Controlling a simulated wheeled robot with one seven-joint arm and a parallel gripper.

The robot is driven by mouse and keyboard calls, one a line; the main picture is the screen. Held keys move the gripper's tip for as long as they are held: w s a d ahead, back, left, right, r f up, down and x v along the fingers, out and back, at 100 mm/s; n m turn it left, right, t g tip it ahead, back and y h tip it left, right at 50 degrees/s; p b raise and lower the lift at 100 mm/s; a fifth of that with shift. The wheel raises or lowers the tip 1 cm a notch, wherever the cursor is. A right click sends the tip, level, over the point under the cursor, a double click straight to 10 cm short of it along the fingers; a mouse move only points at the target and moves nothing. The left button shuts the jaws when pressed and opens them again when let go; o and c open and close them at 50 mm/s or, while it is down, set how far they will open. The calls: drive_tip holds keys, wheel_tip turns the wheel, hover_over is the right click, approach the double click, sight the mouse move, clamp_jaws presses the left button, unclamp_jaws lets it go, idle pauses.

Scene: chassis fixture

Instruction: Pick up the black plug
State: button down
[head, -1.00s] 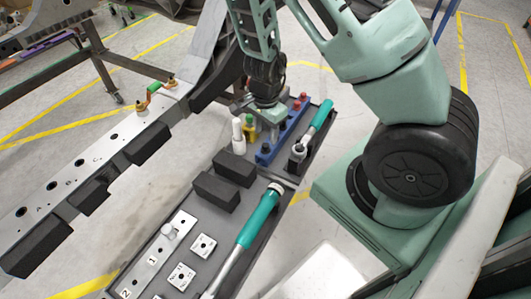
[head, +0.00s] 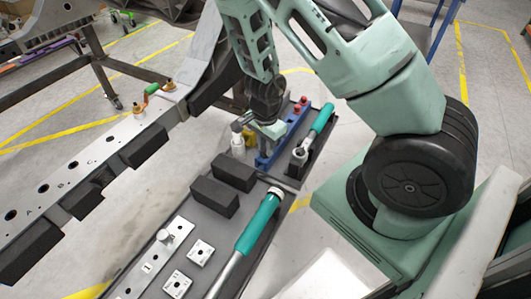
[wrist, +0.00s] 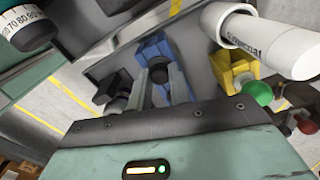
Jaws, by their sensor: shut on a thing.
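My gripper (head: 268,128) is low over the blue rack (head: 266,160) in the head view, and its fingertips are mostly hidden there. In the wrist view my gripper (wrist: 157,85) shows two grey-blue fingers shut on a dark round-topped piece, the black plug (wrist: 158,71), which sits between them. Whether the plug is still in the rack or clear of it cannot be told. A second dark knob (wrist: 114,86) shows just left of the fingers in the wrist view.
A white bottle (wrist: 240,40) and a yellow holder with a green ball-topped piece (wrist: 262,93) stand close right of the fingers. Red plugs (head: 298,107) sit at the rack's far end. A teal-handled tool (head: 322,118), black foam blocks (head: 215,196) and a second teal-handled tool (head: 258,222) lie nearby.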

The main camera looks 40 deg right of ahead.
drive_tip(key=shift+r, duration=0.15)
wheel_tip(320, 180, up, 10)
drive_tip(key=p, duration=0.5)
wheel_tip(320, 180, up, 5)
drive_tip(key=p, duration=0.5)
drive_tip(key=shift+f, duration=0.2)
idle(0.4)
